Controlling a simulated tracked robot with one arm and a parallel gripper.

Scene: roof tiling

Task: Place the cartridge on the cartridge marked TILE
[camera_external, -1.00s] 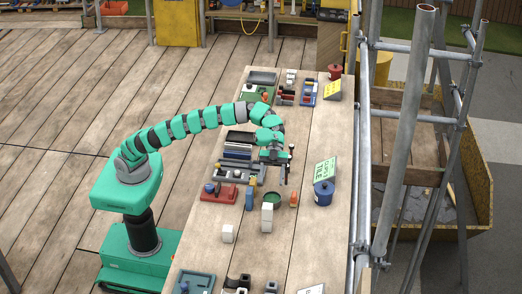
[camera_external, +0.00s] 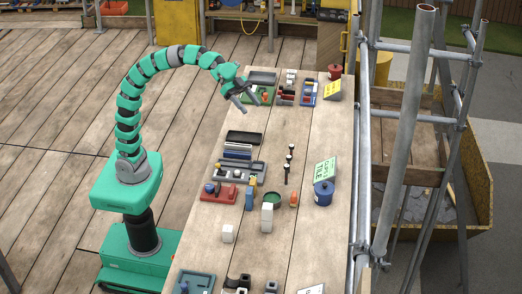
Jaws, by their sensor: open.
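My gripper (camera_external: 247,104) is open and empty, raised over the far left part of the bench, in front of a green tray. A green sign (camera_external: 325,170) on the right side of the bench carries small lettering that seems to include TILE. A blue lidded pot (camera_external: 323,193) stands just in front of it. Several dark slim pieces (camera_external: 287,170) stand in a short row near the bench middle, apart from the gripper. I cannot tell which item is the cartridge; an orange cylinder (camera_external: 293,199) and a blue bottle-like piece (camera_external: 249,198) stand nearer the front.
A dark tray (camera_external: 243,138), a grey tray (camera_external: 257,173) and a red tray (camera_external: 215,193) line the left side. A white carton (camera_external: 267,217) and white block (camera_external: 228,233) stand in front. Scaffold poles (camera_external: 400,140) rise along the right edge. Clear wood lies mid-bench.

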